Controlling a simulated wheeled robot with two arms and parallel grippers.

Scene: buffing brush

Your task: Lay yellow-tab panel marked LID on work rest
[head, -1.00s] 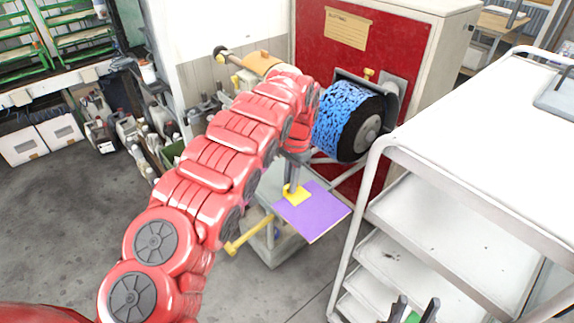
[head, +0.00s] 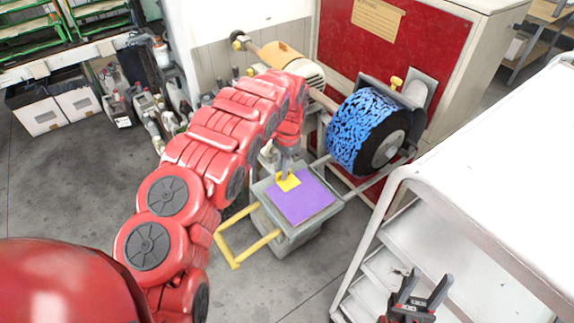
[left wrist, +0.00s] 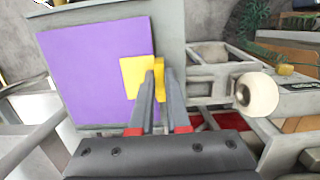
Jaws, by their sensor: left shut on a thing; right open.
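The panel (head: 307,200) is a flat purple square with a yellow tab (head: 289,182); no LID marking is readable. My left gripper (head: 285,173) is shut on the yellow tab. The left wrist view also shows the purple panel (left wrist: 92,75) and the tab between the fingertips (left wrist: 160,78). The work rest (head: 318,222) is a grey block-like top with a yellow handle frame, below the blue brush. The panel lies over its top, roughly level; I cannot tell whether it touches or hovers just above. My right gripper (head: 420,298) is open and empty at the bottom right.
The blue and black buffing brush (head: 365,132) is behind and right of the work rest, before a red panel (head: 400,50). A white shelved cart (head: 480,180) fills the right side. The yellow handle (head: 238,250) sticks out at the front left.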

